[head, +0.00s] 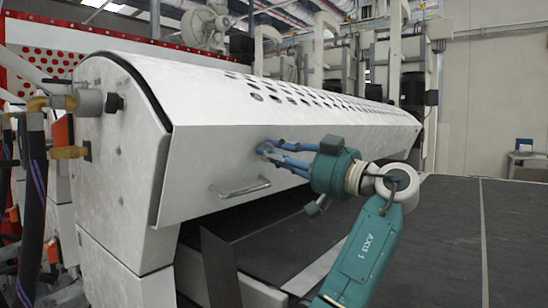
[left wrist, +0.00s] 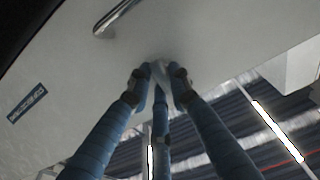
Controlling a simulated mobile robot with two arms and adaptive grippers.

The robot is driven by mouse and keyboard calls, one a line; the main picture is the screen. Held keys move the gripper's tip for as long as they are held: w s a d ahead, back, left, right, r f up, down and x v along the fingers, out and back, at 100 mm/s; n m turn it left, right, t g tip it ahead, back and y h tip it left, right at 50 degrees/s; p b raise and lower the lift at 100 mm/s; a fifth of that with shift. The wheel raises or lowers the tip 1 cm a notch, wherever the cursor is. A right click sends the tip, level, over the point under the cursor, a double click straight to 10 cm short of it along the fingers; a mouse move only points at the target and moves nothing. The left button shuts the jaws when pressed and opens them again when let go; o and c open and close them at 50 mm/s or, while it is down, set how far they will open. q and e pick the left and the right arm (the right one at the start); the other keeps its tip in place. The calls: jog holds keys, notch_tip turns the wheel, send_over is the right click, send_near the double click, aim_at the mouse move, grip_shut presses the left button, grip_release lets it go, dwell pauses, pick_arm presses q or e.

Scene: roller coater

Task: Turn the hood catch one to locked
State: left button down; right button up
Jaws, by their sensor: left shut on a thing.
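The white hood (head: 215,140) of the coater has a perforated top and a plain front panel. My left gripper (head: 264,150) reaches the front panel, with its blue fingers closed together at the panel's surface. In the left wrist view the fingertips (left wrist: 159,80) are shut around a small pale piece, the hood catch (left wrist: 160,66). The fingers hide most of the catch, so I cannot tell which way it is turned. My right gripper is in neither view.
A metal bar handle (head: 240,188) sticks out of the hood's front, left of and below the gripper; it also shows in the left wrist view (left wrist: 108,17). A dark conveyor belt (head: 450,235) runs below. Hoses and valves (head: 62,103) crowd the left end.

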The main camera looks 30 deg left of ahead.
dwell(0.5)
pick_arm(q)
jog(key=c, duration=1.8)
grip_release()
jog(key=shift+c, duration=0.2)
jog(key=s+d+f, duration=0.1)
jog(key=d+f, duration=0.1)
jog(key=d, duration=0.9)
jog(key=shift+d, duration=0.4)
